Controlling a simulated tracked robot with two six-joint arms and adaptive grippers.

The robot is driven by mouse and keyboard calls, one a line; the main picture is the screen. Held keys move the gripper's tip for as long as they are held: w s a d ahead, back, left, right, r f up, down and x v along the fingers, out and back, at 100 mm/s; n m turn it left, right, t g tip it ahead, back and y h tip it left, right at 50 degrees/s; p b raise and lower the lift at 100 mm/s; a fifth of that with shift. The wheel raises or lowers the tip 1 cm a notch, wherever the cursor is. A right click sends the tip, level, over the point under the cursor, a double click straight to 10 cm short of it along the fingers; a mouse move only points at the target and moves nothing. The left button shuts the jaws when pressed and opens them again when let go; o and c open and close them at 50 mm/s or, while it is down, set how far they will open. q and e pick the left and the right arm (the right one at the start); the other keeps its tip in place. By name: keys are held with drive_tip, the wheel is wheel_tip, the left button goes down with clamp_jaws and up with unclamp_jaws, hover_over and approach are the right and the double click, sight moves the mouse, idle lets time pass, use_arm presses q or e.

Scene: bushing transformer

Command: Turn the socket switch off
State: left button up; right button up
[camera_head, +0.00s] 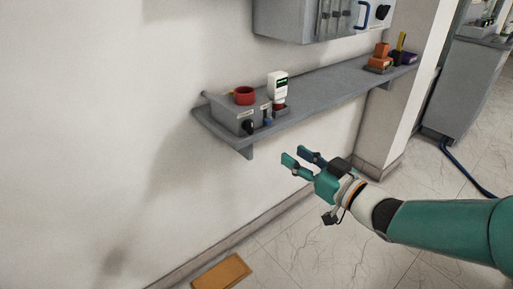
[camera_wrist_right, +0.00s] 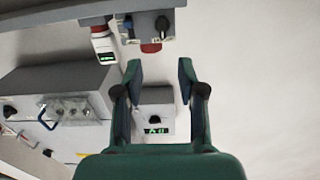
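A grey socket box (camera_head: 230,117) stands at the left end of the wall shelf, with a red round socket (camera_head: 244,95) on top. A black rotary switch (camera_head: 247,128) is on its front; its exact angle is too small to tell. In the wrist view the box and a black knob (camera_wrist_right: 162,24) show at the top. My right gripper (camera_head: 294,155) is open and empty, in front of and below the shelf, to the right of the box and apart from it. Its two spread fingers also show in the wrist view (camera_wrist_right: 160,75). My left gripper is in neither view.
A white device with a dark display (camera_head: 278,87) stands right beside the socket box. The grey shelf (camera_head: 325,93) runs right to orange and dark items (camera_head: 381,58). A grey cabinet (camera_head: 300,20) hangs above. An orange-brown board (camera_head: 222,272) lies on the floor.

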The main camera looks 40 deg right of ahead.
drive_tip(key=b, duration=0.1)
approach(252, 125)
drive_tip(key=shift+n, duration=0.3)
drive_tip(key=w, duration=0.9)
drive_tip(key=shift+w+a+f, duration=0.2)
drive_tip(key=shift+w+a, duration=0.15)
drive_tip(key=shift+w, duration=0.05)
